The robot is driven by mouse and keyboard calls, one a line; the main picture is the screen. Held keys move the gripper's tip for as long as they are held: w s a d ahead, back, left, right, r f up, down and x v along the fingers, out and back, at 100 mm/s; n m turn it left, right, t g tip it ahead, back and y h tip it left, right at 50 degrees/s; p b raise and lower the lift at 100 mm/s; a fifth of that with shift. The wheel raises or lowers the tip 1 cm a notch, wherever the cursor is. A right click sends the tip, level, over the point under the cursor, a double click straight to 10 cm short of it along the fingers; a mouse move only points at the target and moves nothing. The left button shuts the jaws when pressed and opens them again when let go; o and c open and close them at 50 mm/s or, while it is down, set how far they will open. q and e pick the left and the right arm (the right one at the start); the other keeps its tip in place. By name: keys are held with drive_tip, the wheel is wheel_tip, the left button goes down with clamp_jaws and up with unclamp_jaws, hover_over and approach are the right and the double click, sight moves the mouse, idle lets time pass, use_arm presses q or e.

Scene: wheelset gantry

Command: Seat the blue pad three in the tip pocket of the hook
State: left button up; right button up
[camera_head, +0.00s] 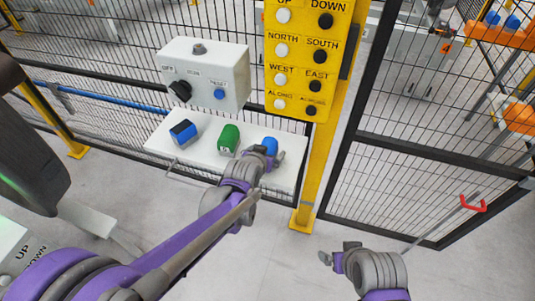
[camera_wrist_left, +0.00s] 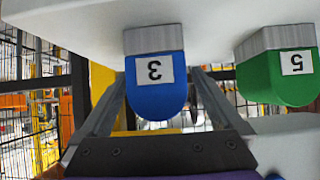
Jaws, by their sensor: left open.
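The blue pad three (camera_head: 270,146) stands at the right end of a white shelf (camera_head: 168,152). In the left wrist view the blue pad (camera_wrist_left: 157,98) shows a "3" label and a grey block at one end. My left gripper (camera_head: 266,158) is at this pad. In the left wrist view its open fingers (camera_wrist_left: 160,78) lie on either side of the pad, with no clear grip on it. My right gripper (camera_head: 340,256) is low at the bottom right, away from the shelf; its opening is unclear. I cannot identify the hook or its tip pocket.
A green pad labelled 5 (camera_head: 229,138) and another blue pad (camera_head: 184,132) stand left on the shelf. Above are a grey switch box (camera_head: 205,74) and a yellow button panel (camera_head: 302,60). Black mesh fencing stands behind. A red forked piece (camera_head: 475,204) is at right.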

use_arm(q)
clamp_jaws()
idle(0.5)
